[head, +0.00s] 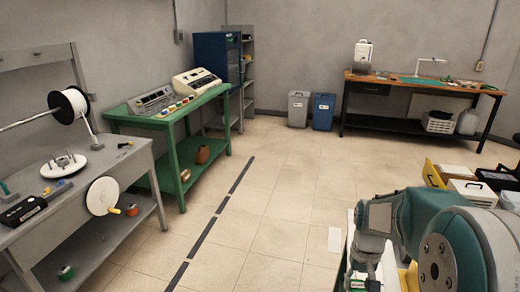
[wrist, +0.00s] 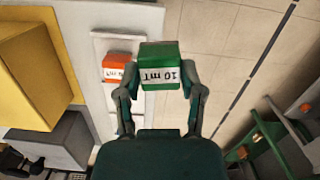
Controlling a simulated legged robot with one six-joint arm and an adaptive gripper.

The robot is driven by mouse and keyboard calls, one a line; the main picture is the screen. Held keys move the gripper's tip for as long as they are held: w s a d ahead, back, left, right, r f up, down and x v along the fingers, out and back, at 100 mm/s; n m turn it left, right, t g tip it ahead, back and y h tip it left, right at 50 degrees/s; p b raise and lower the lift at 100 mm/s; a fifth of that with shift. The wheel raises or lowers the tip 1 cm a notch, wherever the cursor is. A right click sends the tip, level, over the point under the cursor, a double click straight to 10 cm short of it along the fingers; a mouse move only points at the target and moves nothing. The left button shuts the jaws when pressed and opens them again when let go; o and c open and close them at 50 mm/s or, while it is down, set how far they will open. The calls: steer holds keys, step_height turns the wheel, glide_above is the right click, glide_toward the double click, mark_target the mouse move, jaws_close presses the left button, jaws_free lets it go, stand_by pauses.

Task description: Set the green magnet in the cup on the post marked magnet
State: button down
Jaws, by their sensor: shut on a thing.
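The green magnet (wrist: 160,64) is a block with a white label reading "10 mT", upside down in the wrist view. My gripper (wrist: 161,82) is shut on it, one finger on each side, and holds it over the edge of a white surface. In the head view my gripper (head: 362,284) is at the bottom edge, partly cut off, and the magnet cannot be made out clearly there. I cannot pick out a cup or a post marked magnet in either view.
An orange labelled block (wrist: 115,66) sits in a white tray beside the magnet. A yellow box (wrist: 40,80) stands farther left. A grey bench (head: 140,170) with spools and a green bench (head: 190,113) with instruments line the left. Tiled floor (head: 275,200) between is clear.

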steer(key=w+a+f+n, duration=0.1)
steer(key=w+a+f, duration=0.7)
steer(key=w+f, duration=0.3)
step_height(320, 180, down, 3)
steer(key=shift+r, duration=0.2)
steer(key=shift+w, duration=0.1)
